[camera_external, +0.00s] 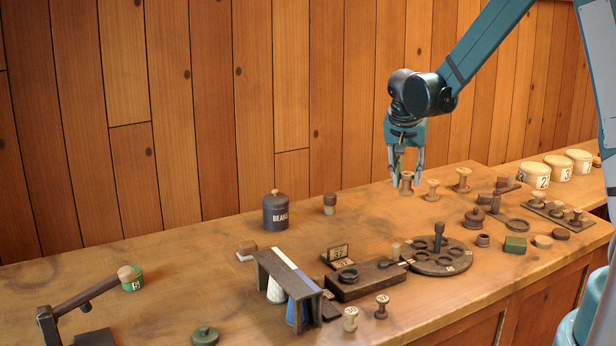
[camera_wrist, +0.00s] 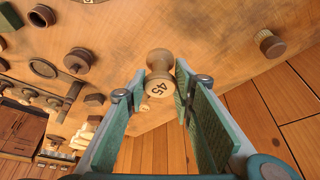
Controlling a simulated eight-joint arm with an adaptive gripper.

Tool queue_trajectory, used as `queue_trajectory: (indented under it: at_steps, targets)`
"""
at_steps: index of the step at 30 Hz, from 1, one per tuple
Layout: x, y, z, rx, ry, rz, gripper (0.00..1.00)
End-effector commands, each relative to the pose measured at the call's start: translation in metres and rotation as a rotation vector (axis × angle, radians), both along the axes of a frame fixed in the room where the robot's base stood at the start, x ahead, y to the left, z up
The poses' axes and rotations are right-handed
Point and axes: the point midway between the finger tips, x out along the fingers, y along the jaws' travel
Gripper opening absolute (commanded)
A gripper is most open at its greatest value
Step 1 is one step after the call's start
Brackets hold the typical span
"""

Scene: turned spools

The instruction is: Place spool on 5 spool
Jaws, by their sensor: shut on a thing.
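My gripper (camera_external: 405,176) points down over the back right of the table, its fingers on either side of a pale wooden spool (camera_external: 406,184). In the wrist view my gripper (camera_wrist: 160,72) has the same spool (camera_wrist: 158,62) between its fingertips; the end facing the camera bears a number that looks like 45. A pale spool with a label (camera_external: 350,319) and a dark spool (camera_external: 381,306) stand near the front edge.
A round holed tray with a post (camera_external: 437,265) lies in front of my gripper. A dark canister (camera_external: 276,212) stands left. The back middle of the table is mostly clear.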

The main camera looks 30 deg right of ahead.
Motion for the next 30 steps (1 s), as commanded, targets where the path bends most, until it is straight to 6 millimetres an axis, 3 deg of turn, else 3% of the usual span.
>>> queue_trajectory:
  at_steps: [5, 11, 20, 30]
  targets:
    - [0.009, -0.015, 0.005, 0.001, 0.0, -0.006, 0.15]
    - [0.027, -0.049, 0.015, 0.001, 0.002, -0.017, 0.15]
    - [0.062, -0.131, 0.036, 0.003, 0.002, -0.042, 0.15]
    - [0.088, -0.237, 0.059, 0.003, 0.003, -0.07, 0.15]
